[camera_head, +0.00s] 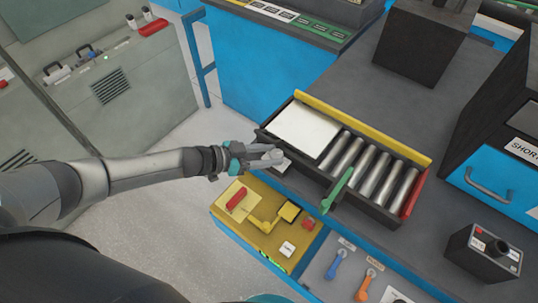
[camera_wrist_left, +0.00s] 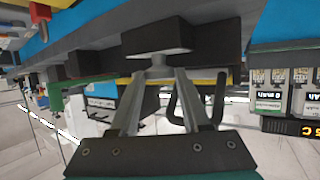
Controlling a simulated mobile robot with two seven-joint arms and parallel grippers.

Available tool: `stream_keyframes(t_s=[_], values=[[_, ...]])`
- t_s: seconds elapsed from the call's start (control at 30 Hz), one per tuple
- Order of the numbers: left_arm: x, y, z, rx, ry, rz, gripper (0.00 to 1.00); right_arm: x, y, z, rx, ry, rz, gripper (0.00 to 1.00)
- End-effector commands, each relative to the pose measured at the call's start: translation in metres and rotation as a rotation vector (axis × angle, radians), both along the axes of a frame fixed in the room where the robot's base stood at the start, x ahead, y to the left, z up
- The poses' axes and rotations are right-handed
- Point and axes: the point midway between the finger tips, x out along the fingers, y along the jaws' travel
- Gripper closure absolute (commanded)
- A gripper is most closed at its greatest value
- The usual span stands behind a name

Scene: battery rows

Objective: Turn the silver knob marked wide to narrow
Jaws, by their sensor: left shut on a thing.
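My left gripper (camera_head: 268,158) is at the near left corner of a dark tray (camera_head: 345,200) with a white plate and several metal cylinders. In the left wrist view its fingers (camera_wrist_left: 160,75) are closed on the silver knob (camera_wrist_left: 158,60), which sits against a black block (camera_wrist_left: 210,42). In the head view the knob is hidden by the fingers. A small pale label (camera_head: 283,166) lies beside the fingertips; its words cannot be read. My right gripper is not in view.
A green lever (camera_head: 338,188) sticks out of the tray's near side. A yellow box (camera_head: 262,232) with a red handle stands below my left gripper. Blue and orange levers (camera_head: 335,264) are on the front panel. A black box (camera_head: 483,254) stands at right.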

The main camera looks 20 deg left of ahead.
Motion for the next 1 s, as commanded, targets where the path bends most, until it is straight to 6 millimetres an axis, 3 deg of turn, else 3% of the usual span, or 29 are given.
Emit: stream_keyframes(t_s=[0.47, 0.5, 0.73, 1.0], values=[[0.0015, -0.0002, 0.0014, -0.002, -0.003, -0.010, 1.00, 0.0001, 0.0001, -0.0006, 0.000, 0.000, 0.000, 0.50], [0.0015, -0.0002, 0.0014, -0.002, -0.003, -0.010, 0.50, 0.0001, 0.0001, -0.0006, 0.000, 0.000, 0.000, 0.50], [0.0010, -0.0004, 0.0008, -0.002, -0.001, -0.011, 0.25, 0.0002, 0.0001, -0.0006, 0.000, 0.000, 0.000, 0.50], [0.0011, 0.0005, 0.0003, 0.000, 0.000, -0.009, 0.25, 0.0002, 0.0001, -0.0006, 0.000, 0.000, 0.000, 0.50]])
